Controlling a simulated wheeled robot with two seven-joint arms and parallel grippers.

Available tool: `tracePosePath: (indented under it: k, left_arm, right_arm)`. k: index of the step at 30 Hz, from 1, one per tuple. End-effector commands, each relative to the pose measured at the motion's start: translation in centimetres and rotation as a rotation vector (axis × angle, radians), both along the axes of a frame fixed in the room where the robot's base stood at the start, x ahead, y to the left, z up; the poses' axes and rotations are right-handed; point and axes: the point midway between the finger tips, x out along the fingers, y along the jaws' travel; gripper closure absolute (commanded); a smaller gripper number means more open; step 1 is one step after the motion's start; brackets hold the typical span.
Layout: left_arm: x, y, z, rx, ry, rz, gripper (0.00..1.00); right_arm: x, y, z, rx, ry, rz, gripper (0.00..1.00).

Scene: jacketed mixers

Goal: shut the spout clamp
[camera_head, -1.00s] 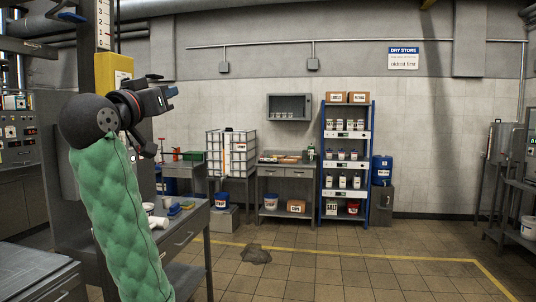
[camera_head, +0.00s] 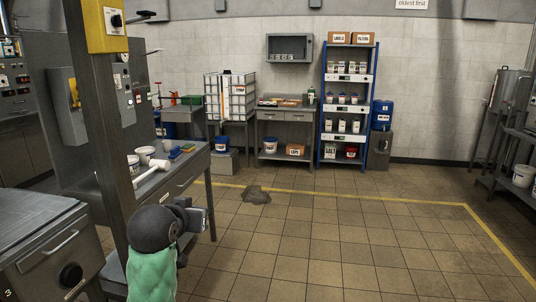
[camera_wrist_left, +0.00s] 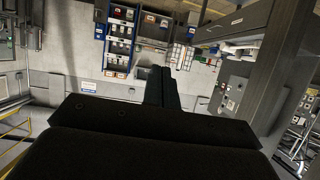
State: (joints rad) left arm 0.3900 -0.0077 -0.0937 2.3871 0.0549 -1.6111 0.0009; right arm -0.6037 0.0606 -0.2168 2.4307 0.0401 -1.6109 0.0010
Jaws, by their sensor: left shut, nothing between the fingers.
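I cannot make out a spout clamp in either view. My left gripper (camera_head: 203,220) is low in the head view, in front of the right end of the grey workbench and apart from it. In the left wrist view its dark fingers (camera_wrist_left: 163,86) are together, with nothing between them. The green-sleeved arm comes up from the bottom edge. My right gripper is not in view.
The grey workbench (camera_head: 185,177) holds white tubs (camera_head: 146,155) and a white pipe-like piece (camera_head: 152,173). A post with a yellow switch box (camera_head: 107,25) and a grey cabinet (camera_head: 45,245) stand at left. Shelving (camera_head: 346,110) is at the back. The tiled floor (camera_head: 345,235) at centre right is largely clear.

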Motion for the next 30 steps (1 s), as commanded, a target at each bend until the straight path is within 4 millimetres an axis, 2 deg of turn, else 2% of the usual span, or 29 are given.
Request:
tracePosePath:
  k: [1, 3, 14, 23, 30]
  left_arm:
    - [-0.7, -0.2, -2.2, 0.007, 0.032, -0.002, 1.0]
    - [-1.6, -0.6, -4.7, 0.017, 0.071, -0.007, 1.0]
    - [-8.1, -2.5, -17.5, 0.043, 0.283, -0.05, 1.0]
    - [-15.2, -3.7, -27.3, 0.056, 0.476, -0.086, 1.0]
    - [-22.1, -4.2, -34.3, 0.059, 0.634, -0.107, 1.0]
  right_arm:
    - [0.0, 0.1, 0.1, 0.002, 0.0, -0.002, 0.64]
    - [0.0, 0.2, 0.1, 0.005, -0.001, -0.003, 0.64]
    - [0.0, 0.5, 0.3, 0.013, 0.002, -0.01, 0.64]
    - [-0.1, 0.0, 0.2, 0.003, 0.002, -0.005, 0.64]
    - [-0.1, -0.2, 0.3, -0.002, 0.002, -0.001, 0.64]
